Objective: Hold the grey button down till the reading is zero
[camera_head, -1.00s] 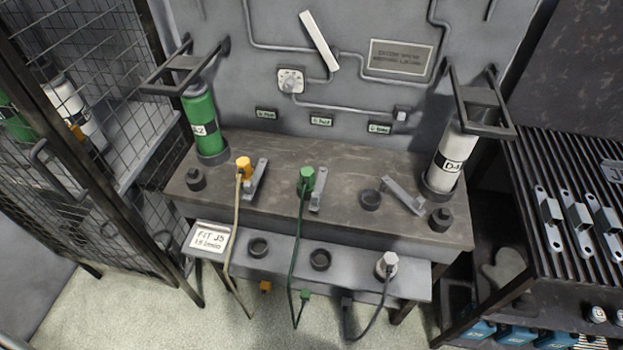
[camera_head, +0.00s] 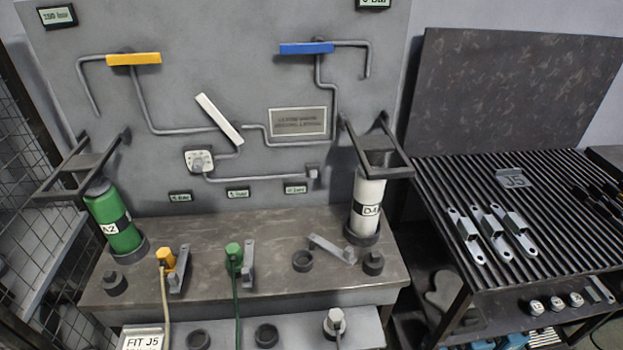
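A small grey block (camera_head: 312,171) that looks like the grey button sits on the wall panel at the right end of a low pipe. Nothing touches it. Three small green-lit readouts hang below: left (camera_head: 180,197), middle (camera_head: 238,193) and right (camera_head: 295,189); their figures are too small to read surely. A larger readout (camera_head: 57,16) at the top left seems to show 150 bar. Another (camera_head: 373,3) at the top right is cut off by the frame edge and seems to end in "Bar". Neither of my grippers is in view.
The panel carries yellow (camera_head: 134,59), white (camera_head: 219,119) and blue (camera_head: 306,48) levers and a dial (camera_head: 199,160). A green cylinder (camera_head: 112,221) and a white cylinder (camera_head: 367,203) flank the bench (camera_head: 330,280). Brackets (camera_head: 480,235) lie on the slatted table at right.

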